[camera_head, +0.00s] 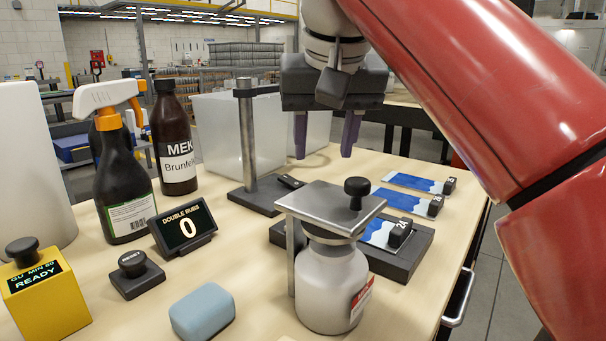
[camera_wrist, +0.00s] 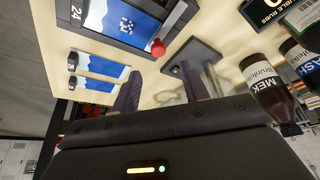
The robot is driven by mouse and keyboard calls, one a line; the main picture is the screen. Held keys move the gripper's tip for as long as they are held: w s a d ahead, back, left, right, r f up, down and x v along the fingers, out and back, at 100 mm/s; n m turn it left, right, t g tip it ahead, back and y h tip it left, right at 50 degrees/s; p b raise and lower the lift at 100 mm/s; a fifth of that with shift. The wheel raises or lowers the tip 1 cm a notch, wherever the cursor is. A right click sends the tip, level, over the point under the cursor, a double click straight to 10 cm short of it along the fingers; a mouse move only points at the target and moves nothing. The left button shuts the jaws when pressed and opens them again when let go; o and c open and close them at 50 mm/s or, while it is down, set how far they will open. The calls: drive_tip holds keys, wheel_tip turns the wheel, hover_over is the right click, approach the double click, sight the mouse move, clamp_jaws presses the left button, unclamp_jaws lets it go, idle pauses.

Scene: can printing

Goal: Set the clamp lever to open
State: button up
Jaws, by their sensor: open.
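A red ball knob (camera_wrist: 157,47), which looks like the clamp lever's end, shows in the wrist view at the edge of the dark fixture (camera_wrist: 133,47). In the head view the dark fixture (camera_head: 402,264) holds a blue and white panel (camera_head: 378,233) tagged 24; the red knob is hidden there, with the metal-topped jar in front. My gripper (camera_head: 325,145) is open and empty, fingers pointing down above the table behind the fixture. In the wrist view my gripper (camera_wrist: 160,88) has its fingers either side of bare tabletop.
A metal-topped white jar (camera_head: 330,285) stands close in front of the fixture. A post on a dark base (camera_head: 248,150) stands left of my gripper. Two loose panels (camera_head: 408,201) lie behind the fixture. Bottles (camera_head: 175,140) and a counter display (camera_head: 183,228) stand left.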

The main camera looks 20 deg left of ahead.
drive_tip(key=x, duration=0.7)
drive_tip(key=shift+d+f, duration=0.1)
drive_tip(key=shift+f, duration=0.05)
drive_tip(key=shift+c, duration=0.3)
clamp_jaws()
